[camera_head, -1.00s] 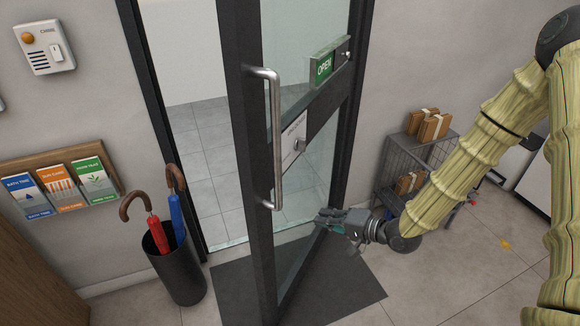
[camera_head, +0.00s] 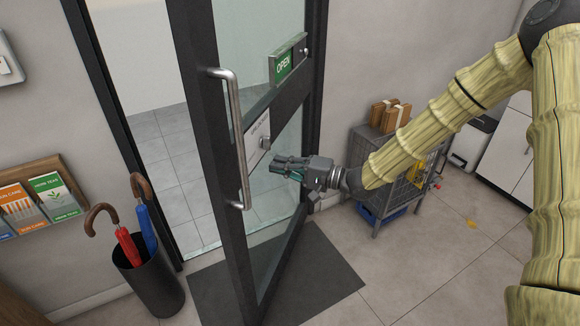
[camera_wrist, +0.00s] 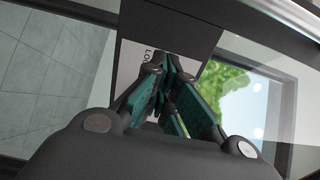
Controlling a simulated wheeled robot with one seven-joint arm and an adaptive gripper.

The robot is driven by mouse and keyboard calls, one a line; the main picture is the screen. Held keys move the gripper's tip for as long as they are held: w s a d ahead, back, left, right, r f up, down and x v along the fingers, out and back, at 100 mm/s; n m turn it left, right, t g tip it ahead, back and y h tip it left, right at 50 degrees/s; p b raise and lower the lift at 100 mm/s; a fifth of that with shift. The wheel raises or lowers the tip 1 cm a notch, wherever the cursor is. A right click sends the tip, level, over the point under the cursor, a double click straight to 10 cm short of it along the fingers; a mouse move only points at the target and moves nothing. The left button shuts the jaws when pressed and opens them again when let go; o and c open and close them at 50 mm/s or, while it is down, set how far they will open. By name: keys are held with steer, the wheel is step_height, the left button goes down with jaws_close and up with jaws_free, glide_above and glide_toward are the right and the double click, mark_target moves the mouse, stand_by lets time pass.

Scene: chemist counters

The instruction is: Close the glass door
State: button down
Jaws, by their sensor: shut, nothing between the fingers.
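The glass door (camera_head: 208,130) stands ajar, swung out into the room, with a dark frame and glass panes. A long steel pull handle (camera_head: 238,140) runs down its free edge. A green OPEN sign (camera_head: 287,62) hangs on its upper glass. My gripper (camera_head: 276,164) is shut and empty, in front of the door near the white plate (camera_head: 258,139) on its middle rail. In the wrist view the fingers (camera_wrist: 172,92) point at the door's dark rail and hide part of the lettered plate (camera_wrist: 135,72). I cannot tell whether the fingertips touch the door.
An umbrella stand (camera_head: 153,283) with red and blue umbrellas stands left of the doorway. A dark mat (camera_head: 325,275) lies under the door. A grey wire cart (camera_head: 378,185) with parcels stands right of it.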

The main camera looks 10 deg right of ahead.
steer(key=p+x, duration=0.2)
steer(key=x, duration=0.5)
